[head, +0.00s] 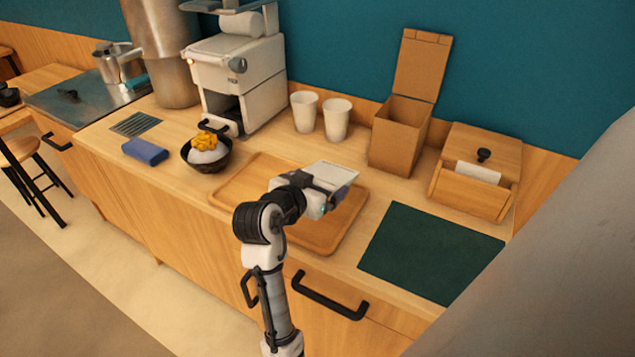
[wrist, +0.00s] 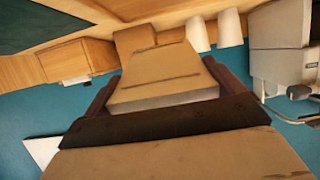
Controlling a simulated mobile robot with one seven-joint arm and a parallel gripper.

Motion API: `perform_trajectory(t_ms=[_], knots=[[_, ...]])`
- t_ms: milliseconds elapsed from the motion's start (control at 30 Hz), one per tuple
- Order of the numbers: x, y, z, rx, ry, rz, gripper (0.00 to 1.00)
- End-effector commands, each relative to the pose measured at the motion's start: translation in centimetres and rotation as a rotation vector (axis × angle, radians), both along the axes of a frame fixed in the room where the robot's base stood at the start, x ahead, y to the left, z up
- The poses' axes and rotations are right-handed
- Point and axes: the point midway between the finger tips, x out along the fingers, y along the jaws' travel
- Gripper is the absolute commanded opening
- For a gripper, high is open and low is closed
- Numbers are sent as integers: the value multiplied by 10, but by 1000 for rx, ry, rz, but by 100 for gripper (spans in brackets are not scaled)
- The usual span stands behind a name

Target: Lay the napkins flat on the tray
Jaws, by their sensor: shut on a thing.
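My gripper (head: 322,187) is above the right half of the wooden tray (head: 236,188) in the head view. It is shut on a thin, pale, flat napkin (head: 333,171). The napkin sticks out past the fingers and looks held above the tray; the exact gap cannot be told. The bare left part of the tray shows, while my arm hides some of its near side. Another white napkin (head: 478,173) shows in the front opening of the wooden box (head: 470,199) at the right.
A dark green mat (head: 430,250) lies right of the tray. Behind are an open cardboard box (head: 398,140) and two white cups (head: 304,111) (head: 337,119). A filled dark bowl (head: 206,155), a blue cloth (head: 145,151) and a white machine (head: 238,75) stand to the left.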

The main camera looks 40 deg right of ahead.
Motion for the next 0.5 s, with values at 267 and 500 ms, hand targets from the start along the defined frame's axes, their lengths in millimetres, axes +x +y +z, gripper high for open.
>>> perform_trajectory(t_ms=[267,500], knots=[[0,0,-27,0,0,-1,73],[0,0,-42,2,1,0,73]])
